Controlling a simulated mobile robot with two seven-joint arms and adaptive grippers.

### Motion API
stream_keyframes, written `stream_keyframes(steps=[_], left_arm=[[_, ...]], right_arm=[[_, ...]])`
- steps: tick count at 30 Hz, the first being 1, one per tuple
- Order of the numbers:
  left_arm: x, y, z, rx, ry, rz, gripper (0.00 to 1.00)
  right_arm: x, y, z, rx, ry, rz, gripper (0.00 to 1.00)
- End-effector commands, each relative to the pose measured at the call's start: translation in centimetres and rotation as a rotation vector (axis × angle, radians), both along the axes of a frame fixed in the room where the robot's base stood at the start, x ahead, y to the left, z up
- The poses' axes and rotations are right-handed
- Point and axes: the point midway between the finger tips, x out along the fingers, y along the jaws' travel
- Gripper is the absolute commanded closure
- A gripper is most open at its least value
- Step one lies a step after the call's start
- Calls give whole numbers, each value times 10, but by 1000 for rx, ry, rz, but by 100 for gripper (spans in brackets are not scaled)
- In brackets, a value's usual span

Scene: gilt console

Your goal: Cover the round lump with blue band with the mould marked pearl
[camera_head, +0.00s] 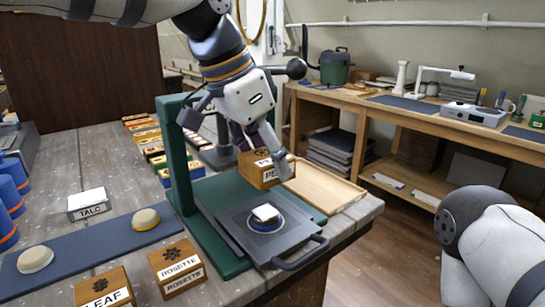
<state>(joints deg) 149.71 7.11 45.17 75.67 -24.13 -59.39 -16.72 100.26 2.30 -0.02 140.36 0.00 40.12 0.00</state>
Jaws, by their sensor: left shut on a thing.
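The wooden mould marked pearl (258,172) is in my left gripper (266,150), which is shut on it. Only the first letters of its label show; a finger hides the rest. The gripper holds it in the air above the dark tray plate (238,230) of the green press. A lump with a blue band (267,227) and a white top sits on that plate, below the mould and apart from it. My right arm shows at the lower right, but its gripper is out of view.
The press's green frame (180,160) stands close to the left of the mould. Moulds marked rosette (178,269) and leaf (103,291), two other lumps (146,219) (36,260) on a blue mat, and a talc box (88,204) are to the left. A wooden board (325,186) lies behind.

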Motion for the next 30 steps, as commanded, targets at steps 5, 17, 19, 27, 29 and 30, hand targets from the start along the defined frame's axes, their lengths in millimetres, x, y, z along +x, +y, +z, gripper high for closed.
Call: stream_keyframes(steps=[5,17,19,27,29,30], left_arm=[[1,1,-12,2,1,0,75],[0,1,-57,1,-1,0,75],[0,0,-61,1,-1,0,75],[0,0,-66,0,-1,0,75],[0,0,-66,0,-1,0,75],[0,0,-66,0,-1,0,75]], right_arm=[[0,0,0,1,0,1,60],[0,0,0,0,0,1,60],[0,0,0,0,0,0,60],[0,0,0,0,0,0,60],[0,0,0,0,0,0,60],[0,0,0,0,0,0,60]])
